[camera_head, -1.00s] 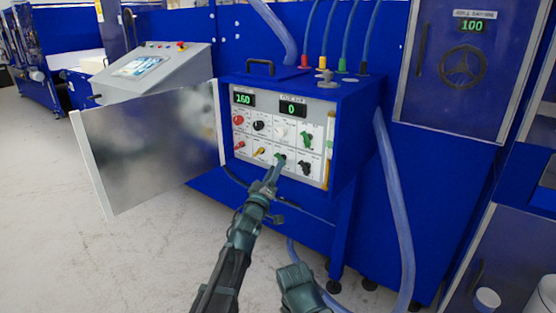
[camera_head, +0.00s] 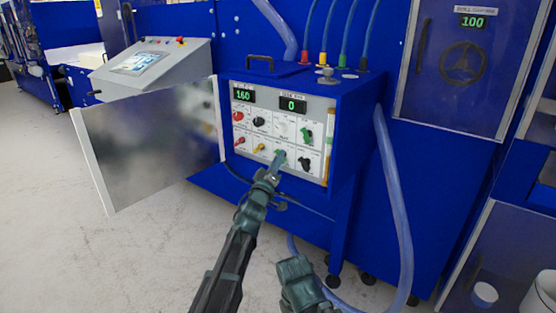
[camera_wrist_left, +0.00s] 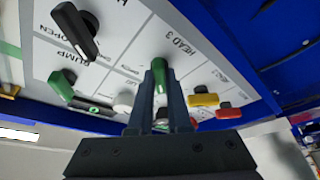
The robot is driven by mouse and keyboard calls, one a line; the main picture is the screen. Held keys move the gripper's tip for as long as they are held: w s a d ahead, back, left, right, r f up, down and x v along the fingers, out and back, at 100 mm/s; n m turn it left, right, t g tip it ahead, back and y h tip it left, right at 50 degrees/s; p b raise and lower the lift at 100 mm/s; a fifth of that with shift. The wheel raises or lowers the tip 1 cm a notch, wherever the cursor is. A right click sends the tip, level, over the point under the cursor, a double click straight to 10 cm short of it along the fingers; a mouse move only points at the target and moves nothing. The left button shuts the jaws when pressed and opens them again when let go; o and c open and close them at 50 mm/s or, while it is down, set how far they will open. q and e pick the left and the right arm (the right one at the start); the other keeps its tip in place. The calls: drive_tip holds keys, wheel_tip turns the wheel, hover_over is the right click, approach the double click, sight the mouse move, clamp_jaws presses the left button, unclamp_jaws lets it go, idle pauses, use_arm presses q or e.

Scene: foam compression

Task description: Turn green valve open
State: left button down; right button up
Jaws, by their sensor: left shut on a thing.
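The green valve (camera_head: 281,154) is a small green handle in the bottom row of the white control panel, partly hidden by my fingers. In the left wrist view its green handle (camera_wrist_left: 160,68) sits between the fingertips, beside the label HEAD 3. My left gripper (camera_head: 279,161) is at the panel and shut on this handle; it also shows in the left wrist view (camera_wrist_left: 160,88). A dark part at the bottom (camera_head: 299,282) seems to be my right arm's end; its fingers cannot be made out.
The panel (camera_head: 272,128) carries several other knobs, including another green one (camera_head: 306,137) and a black one (camera_head: 304,164). Its displays read 160 and 0. An open metal door (camera_head: 150,145) stands at the left. A blue hose (camera_head: 394,190) hangs at the right.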

use_arm(q)
drive_tip(key=shift+m, duration=0.3)
drive_tip(key=m+h, duration=0.2)
drive_tip(key=m, duration=0.2)
drive_tip(key=m+g+h+b, duration=0.1)
drive_tip(key=m+h, duration=0.1)
drive_tip(key=m, duration=0.2)
drive_tip(key=m+g+h+b, duration=0.1)
drive_tip(key=m+h, duration=0.1)
drive_tip(key=m, duration=0.3)
drive_tip(key=shift+w+a, duration=0.2)
drive_tip(key=m+g+h, duration=0.1)
drive_tip(key=m, duration=0.2)
drive_tip(key=m+g+h, duration=0.1)
drive_tip(key=m, duration=0.2)
drive_tip(key=shift+r+g+h, duration=0.1)
drive_tip(key=shift+g+h, duration=0.2)
drive_tip(key=shift+g, duration=0.1)
drive_tip(key=shift+m+g+h+p, duration=0.25)
drive_tip(key=shift+m+g+p, duration=0.3)
drive_tip(key=shift+m, duration=0.85)
drive_tip(key=shift+m+g+h+p, duration=0.25)
drive_tip(key=shift+m+g+p, duration=0.25)
drive_tip(key=shift+m, duration=0.9)
drive_tip(key=shift+m+g, duration=0.25)
drive_tip(key=shift+m, duration=0.05)
